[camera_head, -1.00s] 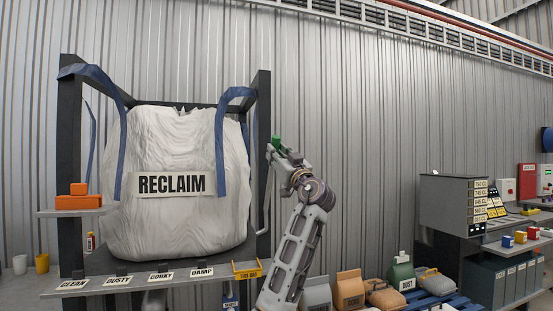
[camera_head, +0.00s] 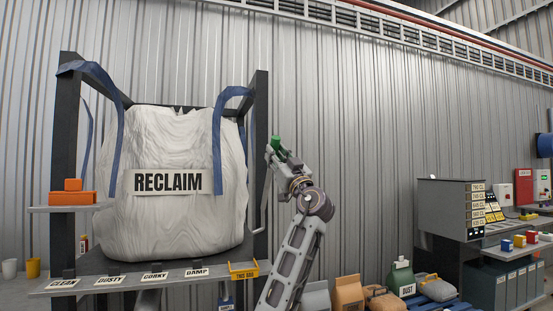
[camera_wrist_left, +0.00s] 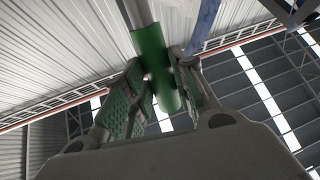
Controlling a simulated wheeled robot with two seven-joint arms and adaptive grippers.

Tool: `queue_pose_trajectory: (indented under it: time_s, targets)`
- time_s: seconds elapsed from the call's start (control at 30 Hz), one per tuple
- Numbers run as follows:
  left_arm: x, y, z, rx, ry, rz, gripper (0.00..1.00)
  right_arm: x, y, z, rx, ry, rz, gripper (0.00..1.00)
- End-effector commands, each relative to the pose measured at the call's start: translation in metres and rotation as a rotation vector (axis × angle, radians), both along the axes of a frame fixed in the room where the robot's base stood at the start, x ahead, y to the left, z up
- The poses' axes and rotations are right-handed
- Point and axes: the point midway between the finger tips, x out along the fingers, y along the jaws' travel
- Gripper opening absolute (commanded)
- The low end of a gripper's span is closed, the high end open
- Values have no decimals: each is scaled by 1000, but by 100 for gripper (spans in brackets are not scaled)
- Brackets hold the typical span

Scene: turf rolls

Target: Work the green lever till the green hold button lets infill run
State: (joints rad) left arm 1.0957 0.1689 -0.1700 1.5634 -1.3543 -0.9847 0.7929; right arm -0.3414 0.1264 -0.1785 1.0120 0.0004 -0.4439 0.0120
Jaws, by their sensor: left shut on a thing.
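The green lever (camera_head: 276,142) stands at the right side of the bag frame in the head view. Its green grip on a grey rod also shows in the left wrist view (camera_wrist_left: 152,55). My left gripper (camera_head: 277,153) is at the lever, its arm reaching up from below. In the left wrist view my left gripper (camera_wrist_left: 160,88) has its two padded fingers on either side of the green grip, shut on it. I cannot make out a green hold button in either view. My right gripper is not in view.
A white bag marked RECLAIM (camera_head: 170,222) hangs in a dark frame (camera_head: 262,100) left of the lever. An orange block (camera_head: 72,198) sits on a side shelf. A labelled ledge (camera_head: 120,281) runs below. Several sacks (camera_head: 383,300) and a control cabinet (camera_head: 443,205) stand right.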

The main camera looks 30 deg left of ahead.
Motion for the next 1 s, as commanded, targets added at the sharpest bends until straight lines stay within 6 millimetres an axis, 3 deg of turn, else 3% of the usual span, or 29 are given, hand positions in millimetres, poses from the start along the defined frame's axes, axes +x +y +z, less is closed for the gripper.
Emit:
queue_pose_trajectory:
  time_s: [0.27,0.3,0.47,1.0]
  targets:
    - [2,-2,-7,-7,5,-2,0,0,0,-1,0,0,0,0]
    - [2,-2,-7,-7,5,-2,28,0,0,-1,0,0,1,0]
    - [2,-2,-5,-6,4,-2,48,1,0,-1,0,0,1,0]
    - [-1,-7,-8,-3,4,-1,48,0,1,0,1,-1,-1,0]
